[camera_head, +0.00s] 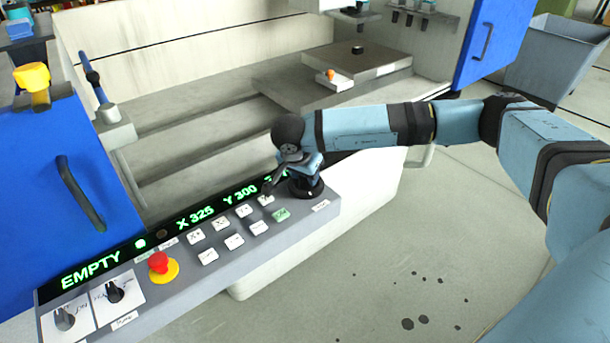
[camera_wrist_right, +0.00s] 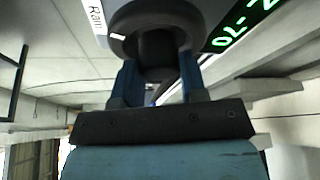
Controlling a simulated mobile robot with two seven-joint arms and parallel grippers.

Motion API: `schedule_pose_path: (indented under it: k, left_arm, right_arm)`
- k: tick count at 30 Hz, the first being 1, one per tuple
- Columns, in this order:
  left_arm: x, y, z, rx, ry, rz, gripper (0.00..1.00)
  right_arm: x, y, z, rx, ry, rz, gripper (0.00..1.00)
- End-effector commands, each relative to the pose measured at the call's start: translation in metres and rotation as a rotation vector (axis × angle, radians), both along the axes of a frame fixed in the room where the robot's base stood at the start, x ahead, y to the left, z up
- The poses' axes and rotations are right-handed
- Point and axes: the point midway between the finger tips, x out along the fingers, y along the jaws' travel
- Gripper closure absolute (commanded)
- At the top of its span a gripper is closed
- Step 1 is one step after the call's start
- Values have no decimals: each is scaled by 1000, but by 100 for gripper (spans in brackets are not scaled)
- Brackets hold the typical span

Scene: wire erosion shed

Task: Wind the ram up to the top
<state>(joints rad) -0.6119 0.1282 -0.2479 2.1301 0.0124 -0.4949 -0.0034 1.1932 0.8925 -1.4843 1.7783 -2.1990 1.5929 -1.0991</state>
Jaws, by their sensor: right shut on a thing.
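My right gripper (camera_head: 298,170) reaches down over the right end of the control panel (camera_head: 190,268). Its two blue fingers (camera_wrist_right: 157,82) are shut on a black round handwheel (camera_head: 308,190), which fills the top of the wrist view (camera_wrist_right: 152,18). A white label by the handwheel reads "Ram" (camera_wrist_right: 96,16). The green display (camera_head: 190,221) reads EMPTY, X 325, Y 300; my gripper hides its right end. The wrist view shows its digits ending in -70 (camera_wrist_right: 240,24). A dark head, perhaps the ram (camera_head: 357,11), is cut off at the top edge. My left gripper is out of view.
White buttons, a green button (camera_head: 281,214), a red emergency stop (camera_head: 159,262) and two black knobs line the panel. A blue door (camera_head: 60,190) stands left, another (camera_head: 497,40) at the back right. Beyond are a work plate (camera_head: 380,68) and a grey bin (camera_head: 555,62). The floor at right is mostly clear.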

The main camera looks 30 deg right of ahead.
Motion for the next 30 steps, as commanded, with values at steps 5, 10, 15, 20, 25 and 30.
schedule_pose_path:
  k: [5, 10, 15, 20, 25, 30]
  left_arm:
    - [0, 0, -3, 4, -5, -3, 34]
    - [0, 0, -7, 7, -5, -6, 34]
    - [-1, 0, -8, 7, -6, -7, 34]
    - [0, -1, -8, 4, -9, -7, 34]
    - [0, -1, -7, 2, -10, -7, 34]
    - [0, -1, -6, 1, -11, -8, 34]
  right_arm:
    - [-1, -1, -1, 0, 0, 151, 85]
    - [-1, -1, -1, 0, -1, 270, 85]
    - [-1, -1, -1, 0, 0, 356, 85]
    - [-1, -1, -1, 1, 0, 404, 85]
    - [-1, -1, 0, 1, 1, 426, 85]
    - [-1, -1, 0, 1, 1, 432, 85]
